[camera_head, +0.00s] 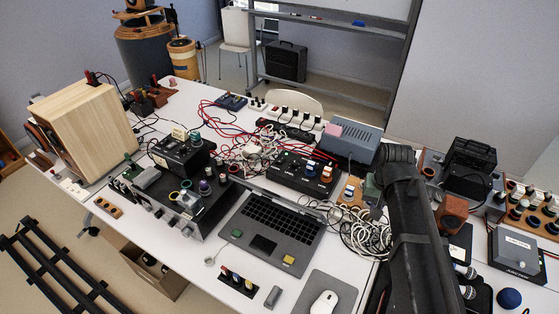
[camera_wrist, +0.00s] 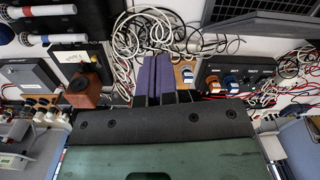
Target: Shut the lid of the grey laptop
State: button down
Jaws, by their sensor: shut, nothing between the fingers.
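The grey laptop (camera_head: 285,250) lies open near the front edge of the table in the head view, its black keyboard facing up. Its lid shows only as a thin dark strip along the far edge of the keyboard, so its exact angle is hard to tell. Part of the laptop (camera_wrist: 270,24) also shows at the top right of the wrist view. My gripper (camera_wrist: 152,58) is shut and empty, its two purple fingers side by side. It is apart from the laptop, above white cables and beside a small wooden board. My arm hides the fingertips in the head view.
A black box with blue and orange knobs (camera_head: 306,173) stands behind the laptop. A black mixer (camera_head: 190,203) is left of it. Coiled white cables (camera_head: 362,236) lie to its right. A white mouse (camera_head: 324,302) is on a grey mat in front. A blue-grey box (camera_head: 351,140) stands farther back.

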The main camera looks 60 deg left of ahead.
jog(key=s+a+r+p, duration=0.15)
jog(key=s+a, duration=0.25)
jog(key=a, duration=0.6)
jog(key=s+a+r+p, duration=0.1)
jog(key=s+a+r, duration=0.25)
jog(key=a, duration=0.65)
jog(key=s+a+r+p, duration=0.15)
jog(key=s+a, duration=0.25)
jog(key=a, duration=0.6)
jog(key=s+f+m+b, duration=0.1)
jog(key=f+b, duration=0.3)
jog(key=s+d+f+b, duration=0.1)
jog(key=f+b, duration=0.3)
jog(key=s+d+f+m+g+b, duration=0.1)
jog(key=f+b, duration=0.3)
jog(key=b, duration=0.1)
jog(key=shift+s+d+f+m+h, duration=0.2)
jog(key=shift+f+m+h, duration=0.1)
jog(key=shift+h, duration=0.1)
jog(key=shift+s, duration=0.2)
jog(key=shift+d, duration=0.15)
